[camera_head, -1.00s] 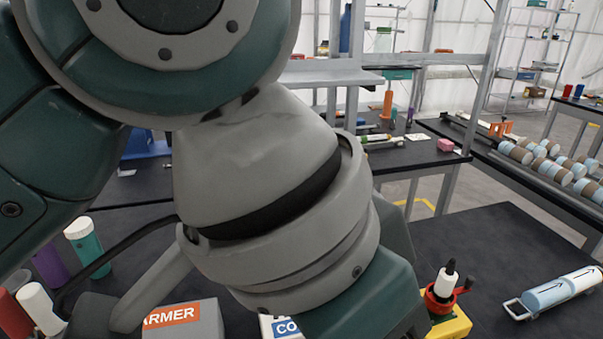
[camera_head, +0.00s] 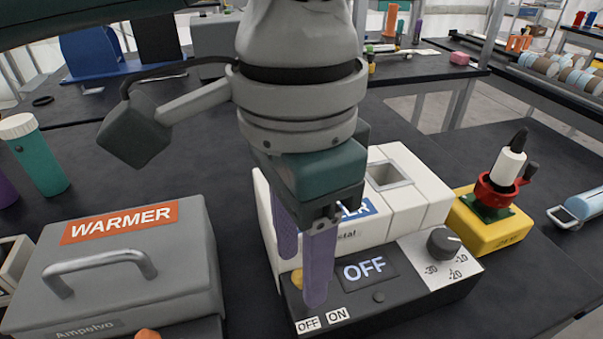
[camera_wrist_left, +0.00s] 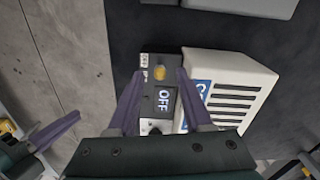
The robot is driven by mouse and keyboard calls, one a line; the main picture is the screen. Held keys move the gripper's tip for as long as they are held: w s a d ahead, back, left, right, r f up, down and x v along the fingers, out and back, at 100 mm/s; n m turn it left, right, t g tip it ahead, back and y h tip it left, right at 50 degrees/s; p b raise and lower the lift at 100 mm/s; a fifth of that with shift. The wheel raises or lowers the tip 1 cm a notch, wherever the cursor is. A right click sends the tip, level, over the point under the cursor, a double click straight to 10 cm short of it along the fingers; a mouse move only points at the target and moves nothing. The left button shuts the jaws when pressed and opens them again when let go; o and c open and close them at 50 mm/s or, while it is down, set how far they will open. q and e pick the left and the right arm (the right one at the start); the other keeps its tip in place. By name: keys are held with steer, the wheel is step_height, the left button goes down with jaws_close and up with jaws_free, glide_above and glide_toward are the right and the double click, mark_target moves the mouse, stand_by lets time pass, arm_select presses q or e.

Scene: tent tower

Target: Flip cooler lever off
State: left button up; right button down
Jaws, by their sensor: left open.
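The cooler (camera_head: 410,195) is a white box with a black front panel (camera_head: 400,305), and its display (camera_head: 366,270) reads OFF. A yellow lever knob (camera_head: 297,278) sits at the panel's left end, partly hidden by a finger, above small OFF and ON labels. The knob also shows in the left wrist view (camera_wrist_left: 160,72). My left gripper (camera_head: 303,278) is open, its purple fingers pointing down at the knob. In the left wrist view the fingertips (camera_wrist_left: 158,74) stand on either side of the knob; contact is unclear. A purple finger (camera_wrist_left: 55,131), apparently my right gripper's, shows at the left edge there.
A grey warmer box (camera_head: 130,265) with a handle stands left of the cooler. A yellow base (camera_head: 490,222) with a red holder and white bottle stands to its right. A teal bottle (camera_head: 38,158) stands at the far left. Black tabletop (camera_head: 215,170) is clear behind the warmer.

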arm_select(q)
steer(key=shift+f, duration=1.45)
jaws_close()
